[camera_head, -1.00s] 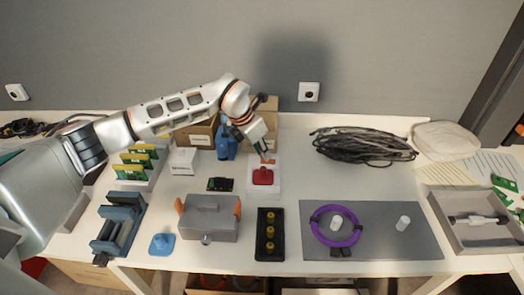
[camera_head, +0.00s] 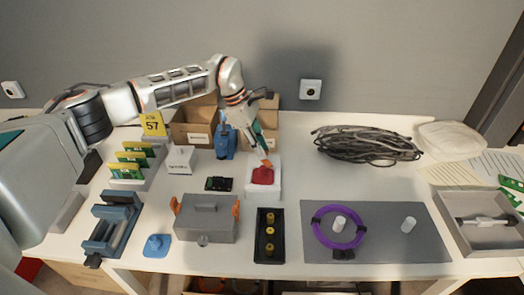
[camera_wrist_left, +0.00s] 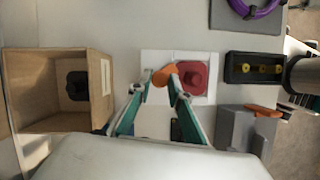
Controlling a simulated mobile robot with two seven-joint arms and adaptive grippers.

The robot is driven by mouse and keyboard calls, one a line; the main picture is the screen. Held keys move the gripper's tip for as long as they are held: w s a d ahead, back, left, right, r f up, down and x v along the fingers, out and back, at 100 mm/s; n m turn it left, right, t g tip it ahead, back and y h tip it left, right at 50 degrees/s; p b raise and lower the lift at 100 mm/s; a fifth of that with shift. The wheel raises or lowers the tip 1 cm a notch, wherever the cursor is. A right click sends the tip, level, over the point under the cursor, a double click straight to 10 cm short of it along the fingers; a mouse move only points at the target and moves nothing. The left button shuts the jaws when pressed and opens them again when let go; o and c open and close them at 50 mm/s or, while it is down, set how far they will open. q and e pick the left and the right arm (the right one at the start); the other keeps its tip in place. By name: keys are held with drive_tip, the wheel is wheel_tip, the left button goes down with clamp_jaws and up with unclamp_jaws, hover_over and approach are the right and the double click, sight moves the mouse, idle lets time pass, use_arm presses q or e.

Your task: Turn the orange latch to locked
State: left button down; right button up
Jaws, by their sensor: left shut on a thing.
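A red block (camera_head: 263,176) sits on a white square base (camera_head: 263,191) in the middle of the table; the red block (camera_wrist_left: 193,77) and base (camera_wrist_left: 152,120) also show in the left wrist view. The small orange latch (camera_head: 266,163) is at the red block's far edge. In the left wrist view the orange latch (camera_wrist_left: 164,75) lies between my fingertips and reaches the red block. My left gripper (camera_head: 264,157) is shut on the latch, coming down at a tilt from behind. The fingers partly hide the latch. My right gripper is not in view.
A grey box (camera_head: 206,222) with orange side clips stands in front left. A black tray (camera_head: 269,237) with yellow-topped pieces is in front. Cardboard boxes (camera_head: 194,134) and a blue object (camera_head: 225,142) stand behind. A cable coil (camera_head: 366,145) lies right; bare table lies between.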

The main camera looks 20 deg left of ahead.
use_arm(q)
drive_tip(key=m+b, duration=0.1)
drive_tip(key=f+m+g+b, duration=0.1)
drive_tip(key=m+b, duration=0.1)
drive_tip(key=shift+w+m, duration=0.2)
drive_tip(key=shift+m, duration=0.1)
drive_tip(key=shift+m+g+b, duration=0.5)
drive_tip(key=shift+m+b, duration=0.2)
drive_tip(key=shift+b, duration=0.15)
drive_tip(key=shift+w+r+m+y, duration=0.1)
drive_tip(key=shift+m+y, duration=0.2)
drive_tip(key=shift+b, duration=0.45)
drive_tip(key=shift+r+m+g+b, duration=0.3)
drive_tip(key=shift+m+b, duration=0.15)
drive_tip(key=shift+m, duration=0.25)
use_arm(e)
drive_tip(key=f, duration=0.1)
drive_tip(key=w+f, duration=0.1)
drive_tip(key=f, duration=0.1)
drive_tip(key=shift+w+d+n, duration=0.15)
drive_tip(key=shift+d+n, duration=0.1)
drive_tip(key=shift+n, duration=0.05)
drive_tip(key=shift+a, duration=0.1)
use_arm(q)
drive_tip(key=c, duration=1.8)
unclamp_jaws()
drive_tip(key=shift+c, duration=0.2)
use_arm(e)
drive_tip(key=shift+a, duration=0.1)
